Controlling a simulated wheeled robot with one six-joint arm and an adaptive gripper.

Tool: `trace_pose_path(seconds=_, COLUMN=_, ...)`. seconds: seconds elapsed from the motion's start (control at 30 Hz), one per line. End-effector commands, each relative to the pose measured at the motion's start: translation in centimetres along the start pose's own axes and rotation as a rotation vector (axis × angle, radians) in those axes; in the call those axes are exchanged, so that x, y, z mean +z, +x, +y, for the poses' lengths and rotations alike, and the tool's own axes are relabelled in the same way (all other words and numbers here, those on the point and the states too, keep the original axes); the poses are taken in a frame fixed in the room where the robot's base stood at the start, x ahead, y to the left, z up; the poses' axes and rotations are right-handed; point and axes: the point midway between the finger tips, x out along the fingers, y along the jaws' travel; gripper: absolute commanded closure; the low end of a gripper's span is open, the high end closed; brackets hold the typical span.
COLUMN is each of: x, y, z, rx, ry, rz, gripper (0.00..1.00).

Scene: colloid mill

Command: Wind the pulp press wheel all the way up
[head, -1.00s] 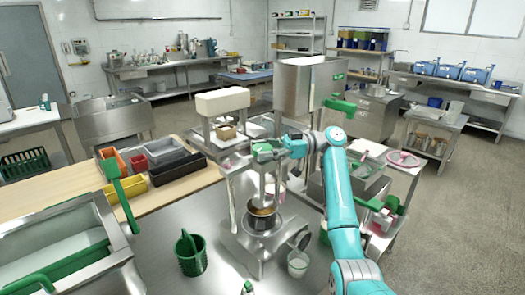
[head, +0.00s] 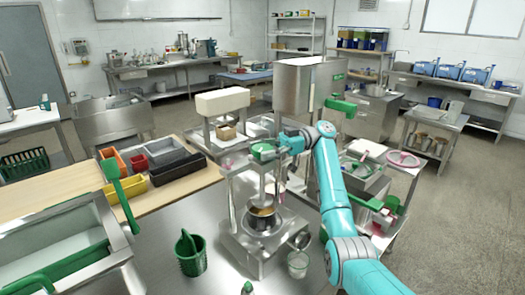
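The pulp press (head: 229,192) is a steel frame on the steel bench, with a pot (head: 263,217) of brownish pulp on its base. A green wheel (head: 263,150) sits at the top of the press, small in the head view and partly covered by my gripper. My gripper (head: 282,147) reaches in from the right at the wheel's right side, at about its height. Whether it touches the wheel, and whether its fingers are open or shut, is too small to tell. How high the press plate stands is unclear.
A steel hopper machine (head: 305,88) stands close behind my gripper. A green basket (head: 190,253) and a clear beaker (head: 298,264) stand on the bench near the press. Coloured bins (head: 150,165) are at the left. A pink wheel (head: 404,159) is on a cart at the right.

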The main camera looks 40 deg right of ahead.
Motion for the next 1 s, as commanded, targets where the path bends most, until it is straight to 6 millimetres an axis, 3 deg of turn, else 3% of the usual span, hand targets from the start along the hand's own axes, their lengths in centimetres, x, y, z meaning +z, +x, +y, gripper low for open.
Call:
trace_pose_path(seconds=0.03, x=0.2, y=0.1, z=0.0, rx=-0.002, ry=0.004, rz=-0.001, gripper=0.3)
trace_pose_path(seconds=0.1, x=0.2, y=0.1, z=0.0, rx=-0.002, ry=0.004, rz=-0.001, gripper=0.13)
trace_pose_path(seconds=0.53, x=-0.6, y=0.0, z=0.0, rx=0.0, ry=0.0, rz=-0.001, gripper=0.13)
trace_pose_path(seconds=1.0, x=-8.1, y=0.1, z=0.0, rx=-0.001, ry=0.0, rz=-0.001, gripper=0.13)
